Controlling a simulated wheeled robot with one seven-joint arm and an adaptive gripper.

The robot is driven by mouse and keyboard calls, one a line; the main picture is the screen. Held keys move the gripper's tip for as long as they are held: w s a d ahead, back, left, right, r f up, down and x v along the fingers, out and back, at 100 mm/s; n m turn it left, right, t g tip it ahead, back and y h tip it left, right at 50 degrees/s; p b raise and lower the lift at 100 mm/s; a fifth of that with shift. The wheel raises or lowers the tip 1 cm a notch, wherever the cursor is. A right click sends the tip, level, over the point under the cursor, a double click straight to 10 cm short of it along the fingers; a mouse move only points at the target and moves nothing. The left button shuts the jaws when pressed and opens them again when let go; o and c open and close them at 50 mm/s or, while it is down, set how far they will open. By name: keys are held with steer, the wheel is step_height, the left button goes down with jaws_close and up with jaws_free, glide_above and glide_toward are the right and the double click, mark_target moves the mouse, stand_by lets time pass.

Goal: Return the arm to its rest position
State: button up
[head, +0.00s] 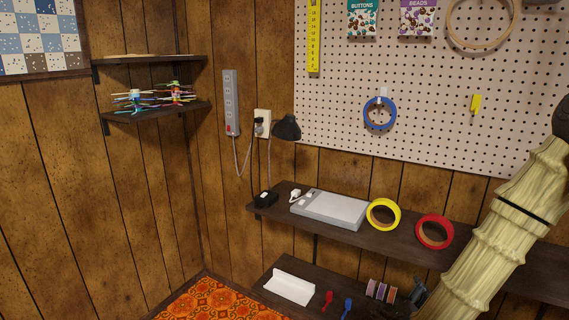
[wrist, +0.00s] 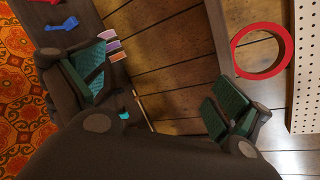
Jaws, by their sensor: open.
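My gripper (wrist: 158,88) is open and empty in the wrist view, its two dark fingers with green ribbed pads spread wide apart. The left finger is in front of the lower shelf, beside several small coloured cards (wrist: 114,45). The right finger is below the red tape roll (wrist: 262,50), apart from it in the picture. In the head view a small dark shape (head: 418,292) right of the cards (head: 381,290) may be part of my gripper; I cannot tell for sure.
The upper shelf holds a grey flat device (head: 330,208), a yellow tape roll (head: 383,214) and the red one (head: 434,232). The lower shelf holds a white tray (head: 289,287), a red item (head: 328,299) and a blue item (head: 347,307). A pegboard (head: 430,110) is above.

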steer(key=s+a+f+n+g+y, duration=0.25)
steer(key=s+f+n, duration=0.45)
steer(key=f, duration=0.4)
steer(key=s+a+f+n+g+y, duration=0.2)
steer(key=s+a+f+n+g, duration=0.3)
steer(key=f+n, duration=0.5)
steer(key=s+f+n+g, duration=0.2)
steer(key=s+f+n, duration=0.2)
steer(key=s, duration=0.3)
steer(key=s+f+n+g+y, duration=0.1)
steer(key=s+f+n+g, duration=0.1)
steer(key=s+f+n, duration=0.35)
steer(key=s+f+n+g, duration=0.2)
steer(key=s+f+n, duration=0.1)
steer(key=s, duration=0.6)
step_height(320, 180, up, 17)
steer(key=p, duration=1.7)
steer(key=shift+s+r+p, duration=0.2)
steer(key=shift+p, duration=0.15)
